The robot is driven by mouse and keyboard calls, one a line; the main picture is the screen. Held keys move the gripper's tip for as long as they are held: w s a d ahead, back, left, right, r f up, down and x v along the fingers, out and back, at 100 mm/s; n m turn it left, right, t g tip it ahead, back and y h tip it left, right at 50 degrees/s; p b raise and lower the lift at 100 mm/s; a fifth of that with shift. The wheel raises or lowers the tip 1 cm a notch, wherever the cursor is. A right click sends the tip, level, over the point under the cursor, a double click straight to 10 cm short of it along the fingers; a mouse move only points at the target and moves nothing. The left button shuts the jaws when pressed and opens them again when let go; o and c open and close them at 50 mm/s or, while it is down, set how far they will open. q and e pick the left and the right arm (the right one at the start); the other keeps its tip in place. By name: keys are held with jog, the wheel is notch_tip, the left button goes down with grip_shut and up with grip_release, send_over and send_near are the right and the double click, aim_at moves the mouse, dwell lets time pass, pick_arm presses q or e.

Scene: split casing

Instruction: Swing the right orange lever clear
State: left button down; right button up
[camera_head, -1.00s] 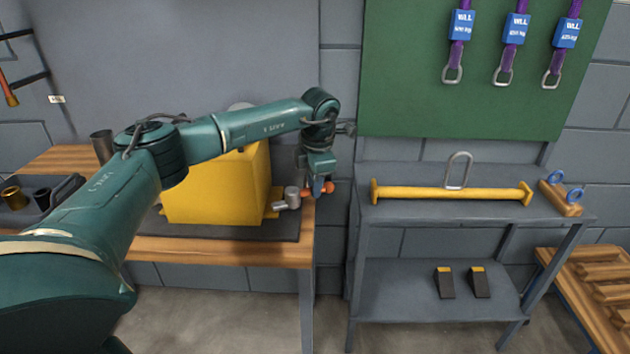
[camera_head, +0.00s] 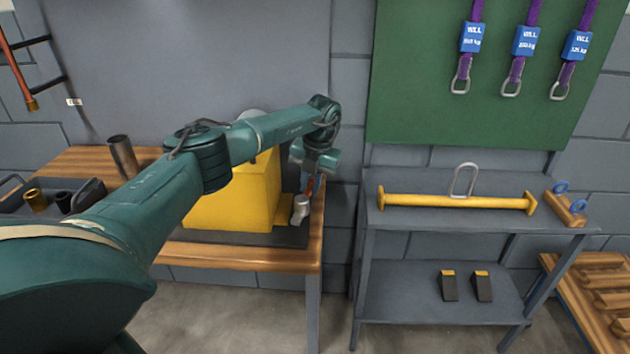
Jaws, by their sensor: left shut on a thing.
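The yellow casing (camera_head: 232,196) stands on a dark mat on the wooden bench, partly hidden behind my left arm. At its right end is a grey cylindrical fitting (camera_head: 300,209). The orange lever (camera_head: 310,186) shows as a small piece just above and behind this fitting, pointing away towards the wall. My left gripper (camera_head: 308,180) reaches down at the bench's right end and is shut on the lever. Its fingers are small and partly hidden. My right gripper is out of view.
A grey shelf (camera_head: 400,217) to the right holds a yellow spreader bar (camera_head: 455,202). Purple slings with blue tags hang on a green board (camera_head: 415,80). A metal cup (camera_head: 122,157) and a dark tray (camera_head: 90,192) stand on the bench's left. A gap separates bench and shelf.

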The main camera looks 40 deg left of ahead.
pick_arm(q)
jog(key=shift+s+a+r+n+p, duration=0.1)
jog(key=shift+a+n+p, duration=0.25)
jog(key=shift+n, duration=0.55)
jog(key=shift+s+a+n, duration=0.1)
jog(key=shift+a+n, duration=0.15)
jog(key=shift+n, duration=0.25)
jog(key=c, duration=1.3)
grip_release()
jog(key=shift+c, duration=0.2)
notch_tip(320, 180, up, 13)
jog(key=w+d, duration=0.1)
jog(key=shift+d, duration=0.3)
